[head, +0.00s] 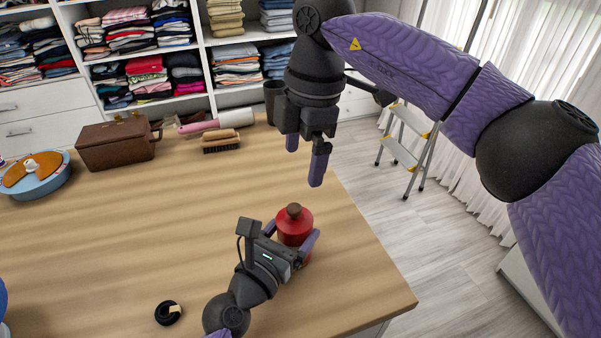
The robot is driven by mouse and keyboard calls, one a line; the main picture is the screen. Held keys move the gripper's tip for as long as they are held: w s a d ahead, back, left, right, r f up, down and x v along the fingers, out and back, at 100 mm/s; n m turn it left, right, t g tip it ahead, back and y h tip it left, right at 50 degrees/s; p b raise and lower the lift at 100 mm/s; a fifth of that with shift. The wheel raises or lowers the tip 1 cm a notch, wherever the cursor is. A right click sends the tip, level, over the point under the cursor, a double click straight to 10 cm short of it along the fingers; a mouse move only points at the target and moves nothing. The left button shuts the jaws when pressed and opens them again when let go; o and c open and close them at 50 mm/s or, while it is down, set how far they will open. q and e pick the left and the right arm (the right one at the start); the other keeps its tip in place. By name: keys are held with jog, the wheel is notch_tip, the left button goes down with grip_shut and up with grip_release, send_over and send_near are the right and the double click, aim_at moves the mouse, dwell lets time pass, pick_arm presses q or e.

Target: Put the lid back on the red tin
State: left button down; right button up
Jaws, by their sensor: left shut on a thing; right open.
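The red tin (297,231) stands upright near the right edge of the wooden table. A red top with a dark brown knob (293,210) sits on it; I cannot tell whether this lid is fully seated. My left gripper (291,236) is shut on the tin, with one purple finger on each side of its body. My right gripper (306,162) is open and empty above and behind the tin, fingers pointing down, apart from the knob. The tin's lower front is partly hidden by my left gripper.
A brown case (115,145), a brush (221,141), a lint roller (217,121) and a dark cup (272,100) stand along the table's back. A blue round container (40,187) is at left, a black tape roll (168,312) in front. The table's middle is clear.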

pick_arm(q)
grip_release()
jog(key=v, duration=0.9)
jog(key=shift+s+a, duration=0.25)
jog(key=shift+s, duration=0.1)
